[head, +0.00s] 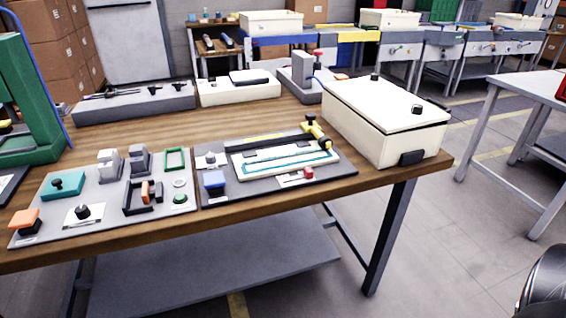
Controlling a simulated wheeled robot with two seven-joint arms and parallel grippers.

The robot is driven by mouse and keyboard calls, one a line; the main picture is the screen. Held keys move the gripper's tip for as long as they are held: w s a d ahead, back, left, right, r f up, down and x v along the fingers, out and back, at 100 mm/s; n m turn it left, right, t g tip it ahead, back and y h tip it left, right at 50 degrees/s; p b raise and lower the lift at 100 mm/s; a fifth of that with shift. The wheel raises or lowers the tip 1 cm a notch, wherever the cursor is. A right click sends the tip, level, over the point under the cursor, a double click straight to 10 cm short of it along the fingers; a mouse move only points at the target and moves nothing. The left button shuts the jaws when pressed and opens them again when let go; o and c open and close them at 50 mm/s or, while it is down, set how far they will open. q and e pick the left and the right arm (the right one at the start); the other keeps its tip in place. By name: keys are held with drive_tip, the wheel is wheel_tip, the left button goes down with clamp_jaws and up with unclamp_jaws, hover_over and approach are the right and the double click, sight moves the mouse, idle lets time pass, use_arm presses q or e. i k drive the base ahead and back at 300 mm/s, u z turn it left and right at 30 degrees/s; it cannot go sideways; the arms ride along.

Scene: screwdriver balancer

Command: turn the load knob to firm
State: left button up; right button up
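A black knob (83,211) stands on a small white plate on the grey panel (110,222) at the front left of the wooden table. Its markings are too small to read, so I cannot tell which setting it points to or whether it is the load knob. Other small black knobs show on the white box (390,128) at the table's right end. Neither of my grippers is in view.
The grey panel also carries a teal block (66,185), an orange-topped part (25,219) and a green button (180,198). A second dark panel (340,166) lies to its right. A green frame (35,100) stands at the left.

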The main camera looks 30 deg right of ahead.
sight(210, 158)
drive_tip(key=u, duration=0.55)
drive_tip(key=k, duration=1.2)
drive_tip(key=z, duration=0.35)
drive_tip(key=i, duration=0.75)
drive_tip(key=z, duration=0.45)
drive_tip(key=i, duration=0.8)
drive_tip(key=u, duration=0.35)
